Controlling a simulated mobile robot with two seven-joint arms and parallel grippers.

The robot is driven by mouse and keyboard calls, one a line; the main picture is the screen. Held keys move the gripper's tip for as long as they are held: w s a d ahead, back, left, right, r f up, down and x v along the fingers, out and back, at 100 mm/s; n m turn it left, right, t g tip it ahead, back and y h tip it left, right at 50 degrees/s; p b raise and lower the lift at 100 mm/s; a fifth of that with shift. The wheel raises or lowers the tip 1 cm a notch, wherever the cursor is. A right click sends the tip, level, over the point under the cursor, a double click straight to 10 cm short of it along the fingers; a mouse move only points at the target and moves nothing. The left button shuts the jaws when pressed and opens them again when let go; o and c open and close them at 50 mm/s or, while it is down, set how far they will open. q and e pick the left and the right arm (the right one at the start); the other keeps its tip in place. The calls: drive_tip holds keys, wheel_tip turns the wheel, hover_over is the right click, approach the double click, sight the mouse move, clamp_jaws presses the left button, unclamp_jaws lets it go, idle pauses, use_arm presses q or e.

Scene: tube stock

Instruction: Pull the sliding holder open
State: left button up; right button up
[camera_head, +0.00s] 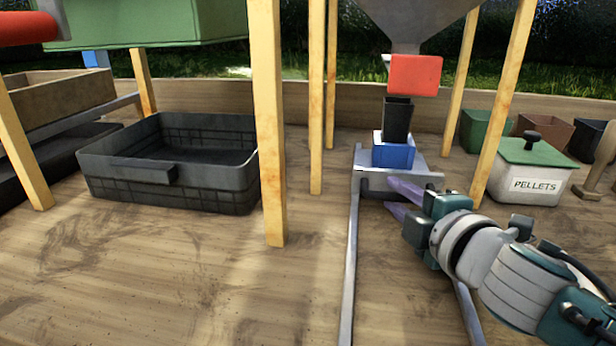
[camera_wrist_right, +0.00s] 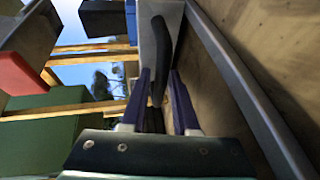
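The sliding holder (camera_head: 350,180) is a grey metal sled on two rails, seen right of centre in the head view. A blue block (camera_head: 393,152) on it holds an upright black tube (camera_head: 397,118) under a red hopper outlet (camera_head: 415,75). My right gripper (camera_head: 390,194) is at the holder's front, its purple fingers apart. In the right wrist view the fingers lie either side of the holder's dark handle (camera_wrist_right: 159,50), with a gap at the right finger. The head view does not show the handle clearly. My left gripper is not in view.
Wooden posts (camera_head: 268,120) stand left of the holder, and another post (camera_head: 503,100) stands right. A black crate (camera_head: 175,185) sits at left. A green-lidded pellets box (camera_head: 530,185) is at right. The bench between the rails in front is clear apart from my right arm.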

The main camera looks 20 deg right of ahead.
clamp_jaws()
idle(1.2)
